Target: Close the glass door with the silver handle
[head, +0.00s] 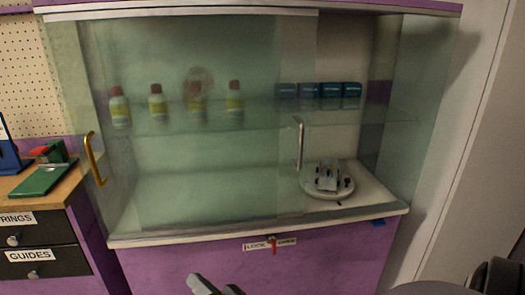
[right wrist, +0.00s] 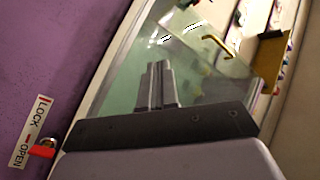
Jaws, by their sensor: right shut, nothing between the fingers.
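The glass door with the silver handle (head: 215,150) stands in the middle of the display cabinet, overlapping the other pane. Its upright silver handle (head: 299,144) is near its right edge, and the cabinet's right part stands open beside it. A gold handle (head: 95,158) marks the left pane; it also shows in the right wrist view (right wrist: 218,46). My right gripper (head: 215,286) is at the bottom edge of the head view, below and in front of the cabinet, apart from the silver handle. Its fingers (right wrist: 160,84) are shut and empty. My left gripper is not in view.
Inside are several bottles (head: 157,103), blue boxes (head: 330,91) and a round device (head: 328,180) behind the open part. A lock with a red key (head: 273,245) sits on the purple front. A bench with a green tool (head: 45,172) stands left.

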